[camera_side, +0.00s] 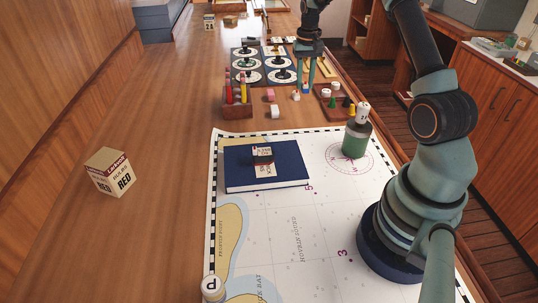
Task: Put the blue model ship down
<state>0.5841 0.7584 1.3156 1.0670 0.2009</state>
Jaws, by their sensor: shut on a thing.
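My gripper (306,86) hangs down over the far part of the wooden table, to the right of the board with round dials. It is shut on a small blue thing, the blue model ship (305,87), which shows only as a small patch between the fingertips. The ship is low over or at the table top. I cannot tell whether its underside touches the wood.
Small pink and white blocks (275,111) lie left of my gripper. A wooden tray of pegs (338,103) is close right. The dial board (263,66), pencil holder (237,111), navy book (240,183), green cylinder (355,140) and chart (290,225) surround it. Left table is mostly clear.

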